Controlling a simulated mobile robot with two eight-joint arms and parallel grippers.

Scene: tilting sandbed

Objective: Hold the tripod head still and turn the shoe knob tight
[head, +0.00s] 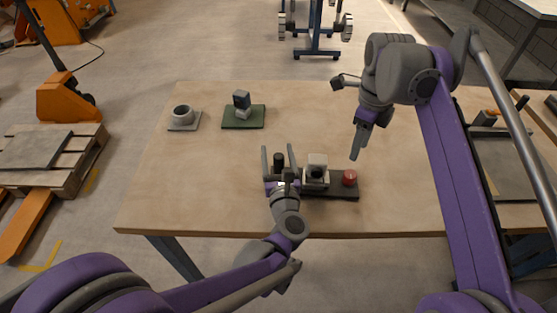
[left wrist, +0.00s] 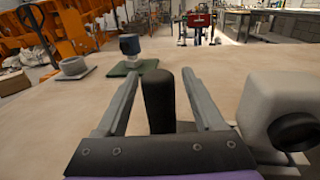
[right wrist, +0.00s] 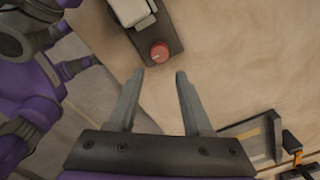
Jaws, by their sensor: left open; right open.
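A dark base (head: 342,190) near the table's front edge carries a pale block with a dark round face (head: 317,172), apparently the tripod head. A red knob (head: 349,178), apparently the shoe knob, is at its right end. A black upright grip (head: 278,160) is at its left. My left gripper (head: 278,149) is open, with the black grip (left wrist: 158,100) between its fingers in the left wrist view, no clear contact visible. My right gripper (head: 356,157) is open above the table, behind the red knob. In the right wrist view the knob (right wrist: 160,52) lies just beyond its fingertips, apart from them.
A green mat (head: 231,123) with a dark-topped grey piece and a grey pad (head: 174,127) with a ring stand at the back left. A dark tray (head: 500,165) lies at the right. The table (head: 200,185) is clear at left and back middle.

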